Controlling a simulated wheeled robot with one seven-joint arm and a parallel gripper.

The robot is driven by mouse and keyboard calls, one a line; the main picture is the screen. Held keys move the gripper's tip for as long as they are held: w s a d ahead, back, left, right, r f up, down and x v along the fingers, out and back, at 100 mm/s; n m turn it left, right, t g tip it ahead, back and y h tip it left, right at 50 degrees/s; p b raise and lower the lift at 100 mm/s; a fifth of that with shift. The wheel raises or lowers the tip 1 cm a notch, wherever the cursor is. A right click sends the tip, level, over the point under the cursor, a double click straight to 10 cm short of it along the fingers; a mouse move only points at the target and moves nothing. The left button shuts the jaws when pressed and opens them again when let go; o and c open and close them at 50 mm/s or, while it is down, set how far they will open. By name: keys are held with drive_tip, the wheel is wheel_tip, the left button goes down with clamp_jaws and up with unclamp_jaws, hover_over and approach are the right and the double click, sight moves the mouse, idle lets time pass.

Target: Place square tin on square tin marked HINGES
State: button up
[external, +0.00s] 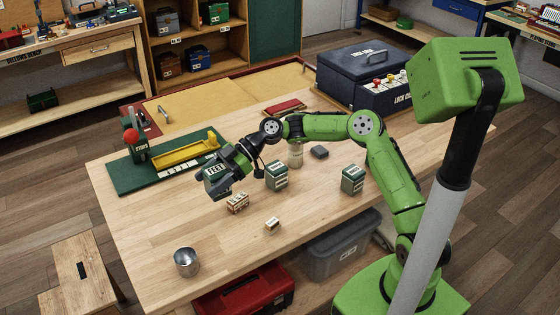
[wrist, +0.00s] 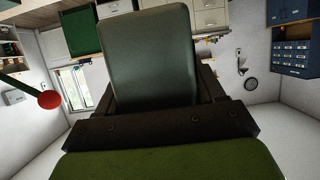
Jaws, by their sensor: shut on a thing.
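My gripper (external: 222,178) is shut on a dark green square tin (external: 213,170) with a white label, held above the table left of the middle. In the wrist view the held tin (wrist: 148,58) fills the upper middle between the fingers, plain side showing. A second green square tin with white label bands (external: 277,177) stands upright on the table just right of my gripper. A third similar tin (external: 352,180) stands farther right, near my arm. The label words are too small to read surely, so I cannot tell which is marked HINGES.
Small boxes (external: 237,203) and (external: 272,224) and a metal cup (external: 187,262) are near the table's front. A green board with a yellow tray (external: 187,153) and red-knobbed lever (external: 132,136) lies left. A pale cylinder (external: 296,155) stands behind the second tin. A blue lock case (external: 355,75) is behind.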

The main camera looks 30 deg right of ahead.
drive_tip(key=w+d+m+t, duration=0.2)
drive_tip(key=w+d+t, duration=0.15)
drive_tip(key=d, duration=0.95)
drive_tip(key=m+t+h, duration=0.4)
drive_tip(key=m+t, duration=0.2)
drive_tip(key=m, duration=0.1)
hover_over(349, 170)
wheel_tip(349, 170, down, 9)
drive_tip(key=shift+d+f, duration=0.1)
drive_tip(key=shift+f, duration=0.1)
drive_tip(key=o, duration=1.2)
